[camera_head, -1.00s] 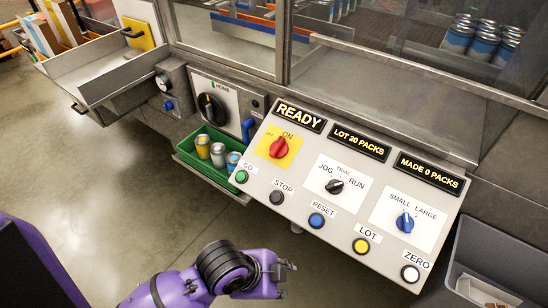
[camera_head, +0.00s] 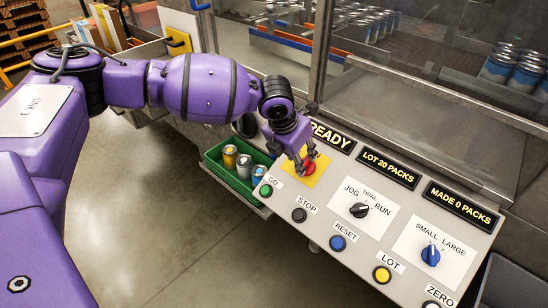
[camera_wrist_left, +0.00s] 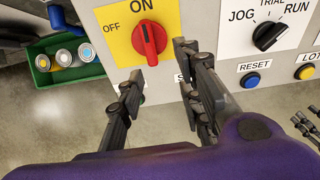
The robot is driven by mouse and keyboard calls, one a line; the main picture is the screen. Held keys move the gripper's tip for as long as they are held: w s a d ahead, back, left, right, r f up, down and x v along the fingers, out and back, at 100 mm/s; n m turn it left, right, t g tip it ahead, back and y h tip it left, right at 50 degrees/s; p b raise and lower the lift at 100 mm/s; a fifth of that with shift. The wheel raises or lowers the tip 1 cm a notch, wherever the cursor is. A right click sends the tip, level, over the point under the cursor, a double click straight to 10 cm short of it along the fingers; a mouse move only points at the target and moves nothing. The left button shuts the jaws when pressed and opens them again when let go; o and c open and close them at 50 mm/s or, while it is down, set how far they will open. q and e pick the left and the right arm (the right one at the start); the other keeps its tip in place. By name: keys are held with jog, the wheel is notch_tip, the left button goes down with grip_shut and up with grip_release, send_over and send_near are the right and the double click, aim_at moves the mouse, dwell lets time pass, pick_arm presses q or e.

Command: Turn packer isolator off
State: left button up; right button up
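The packer isolator is the red knob (camera_head: 309,167) on a yellow plate (camera_head: 318,172) at the panel's upper left. Dark jointed parts, probably my right gripper (camera_wrist_left: 305,127), show at the right edge.
The sloped panel (camera_head: 325,222) also carries a black JOG/RUN knob (camera_head: 359,210), a blue SMALL/LARGE knob (camera_head: 430,256) and several push buttons. A green bin (camera_head: 216,166) with cans stands left of it. Glazed machine guards rise behind.

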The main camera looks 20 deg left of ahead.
aim_at(306, 167)
pick_arm(q)
jog(key=w+f, duration=0.1)
jog(key=f, duration=0.1)
jog(key=w+f, duration=0.1)
jog(key=f, duration=0.1)
jog(key=w+f, duration=0.1)
jog(key=f, duration=0.1)
jog(key=shift+w, duration=0.4)
grip_shut()
